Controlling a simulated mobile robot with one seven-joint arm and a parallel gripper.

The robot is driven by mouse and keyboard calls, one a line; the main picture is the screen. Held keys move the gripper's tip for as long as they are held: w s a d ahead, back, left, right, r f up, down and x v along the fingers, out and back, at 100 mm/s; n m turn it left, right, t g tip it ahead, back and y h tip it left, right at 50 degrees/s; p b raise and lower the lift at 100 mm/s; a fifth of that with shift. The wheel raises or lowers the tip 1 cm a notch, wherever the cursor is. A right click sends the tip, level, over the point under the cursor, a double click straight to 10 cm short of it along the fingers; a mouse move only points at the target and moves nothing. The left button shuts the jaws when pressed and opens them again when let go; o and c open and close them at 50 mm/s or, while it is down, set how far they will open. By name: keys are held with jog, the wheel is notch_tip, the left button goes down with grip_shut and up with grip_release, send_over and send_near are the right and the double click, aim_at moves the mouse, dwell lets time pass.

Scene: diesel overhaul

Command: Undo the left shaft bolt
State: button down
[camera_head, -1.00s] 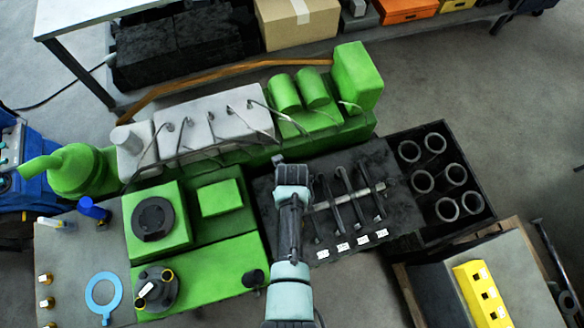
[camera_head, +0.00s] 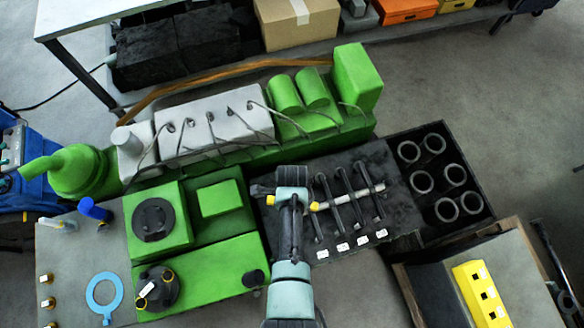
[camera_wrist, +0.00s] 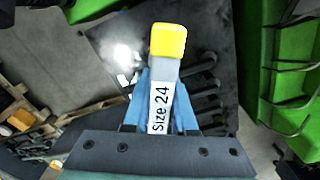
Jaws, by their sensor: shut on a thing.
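My gripper (camera_wrist: 160,82) has its blue fingers shut on a grey tool labelled "Size 24" (camera_wrist: 158,110) with a yellow end. In the head view my wrist is over the left end of the dark tool mat (camera_head: 268,225). The green engine casing has a black round cap (camera_head: 155,219) and a small black round part (camera_head: 253,279). I cannot tell which part is the left shaft bolt.
Several dark tools (camera_head: 345,195) lie on the mat beside white labels. A black tray of grey rings (camera_head: 446,210) is to the right. A blue ring (camera_head: 103,292) lies on the grey bench at left. A yellow block (camera_head: 482,295) is at lower right.

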jog(key=n, duration=0.6)
jog(key=shift+r+n, duration=0.1)
jog(key=shift+n, duration=0.2)
jog(key=n, duration=1.3)
jog(key=shift+n, duration=0.4)
